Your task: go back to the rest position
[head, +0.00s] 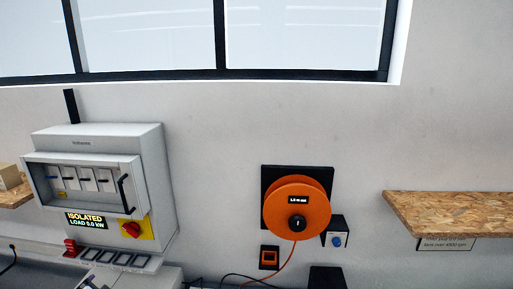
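Neither of my grippers shows in the head view. No part of my arms can be made out for sure. The view faces a grey wall with wall-mounted equipment, and I cannot tell where either gripper is or whether it is open or shut.
A grey electrical cabinet (157,150) with a display reading "ISOLATED" (86,220) and a red-yellow switch (132,229) is at left. An orange reel (283,221) hangs mid-wall, its orange line running down. A chipboard shelf (450,208) juts out at right. A window (300,35) is above.

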